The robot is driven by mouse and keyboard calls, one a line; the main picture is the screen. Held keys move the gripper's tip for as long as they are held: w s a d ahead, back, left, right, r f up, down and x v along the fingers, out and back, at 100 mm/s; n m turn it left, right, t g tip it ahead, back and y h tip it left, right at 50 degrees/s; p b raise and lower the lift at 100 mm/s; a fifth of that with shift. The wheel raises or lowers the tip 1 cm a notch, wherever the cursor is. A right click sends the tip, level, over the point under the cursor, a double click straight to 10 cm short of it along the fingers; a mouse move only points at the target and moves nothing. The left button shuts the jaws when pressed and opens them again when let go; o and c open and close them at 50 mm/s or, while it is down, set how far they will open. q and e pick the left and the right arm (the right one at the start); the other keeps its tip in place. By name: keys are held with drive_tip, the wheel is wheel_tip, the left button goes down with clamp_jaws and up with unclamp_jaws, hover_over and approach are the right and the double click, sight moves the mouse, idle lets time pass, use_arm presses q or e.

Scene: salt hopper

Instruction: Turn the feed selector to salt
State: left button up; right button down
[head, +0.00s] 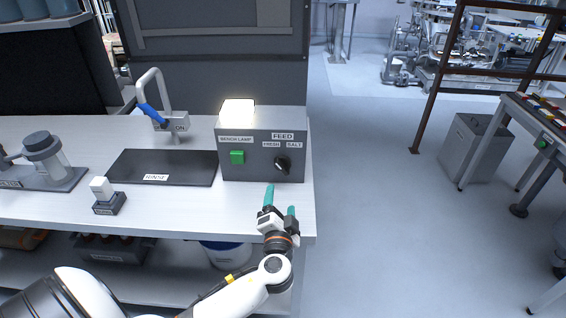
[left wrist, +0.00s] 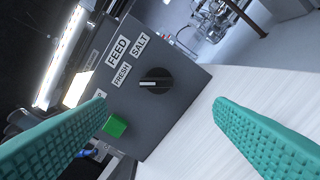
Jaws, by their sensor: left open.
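The feed selector is a black round knob (head: 283,164) on the front of a grey box (head: 262,128), under the labels FEED, FRESH and SALT. In the left wrist view the knob (left wrist: 155,82) shows a white mark pointing toward the FRESH side. My left gripper (head: 280,201) is open and empty, with teal fingers, in front of and below the knob near the bench's front edge. In the left wrist view its fingers (left wrist: 163,112) are wide apart, with the knob beyond them and not touched. My right gripper is not in view.
A green button (head: 237,157) labelled bench lamp is left of the knob; a lit lamp (head: 238,107) tops the box. A black rinse mat (head: 163,167), a tap (head: 153,95) and a small white-topped switch (head: 102,189) stand left. The floor right of the bench (head: 371,220) is clear.

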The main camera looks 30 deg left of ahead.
sight(283, 169)
use_arm(q)
drive_tip(key=shift+w+a+r, duration=0.25)
drive_tip(key=shift+w+a, duration=0.25)
drive_tip(key=shift+w, duration=0.35)
drive_tip(key=x, duration=0.2)
drive_tip(key=p+x, duration=0.1)
drive_tip(key=x, duration=0.2)
drive_tip(key=shift+w+a+r+p, duration=0.2)
drive_tip(key=shift+w+r+p, duration=0.1)
drive_tip(key=shift+p, duration=0.1)
drive_tip(key=x, duration=0.4)
drive_tip(key=shift+f, duration=0.15)
drive_tip(key=shift+w+a, duration=0.2)
drive_tip(key=shift+w, duration=0.1)
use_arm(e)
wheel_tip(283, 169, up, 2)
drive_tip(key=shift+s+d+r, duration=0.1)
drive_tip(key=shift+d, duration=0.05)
use_arm(q)
drive_tip(key=shift+w, duration=0.1)
drive_tip(key=c, duration=1)
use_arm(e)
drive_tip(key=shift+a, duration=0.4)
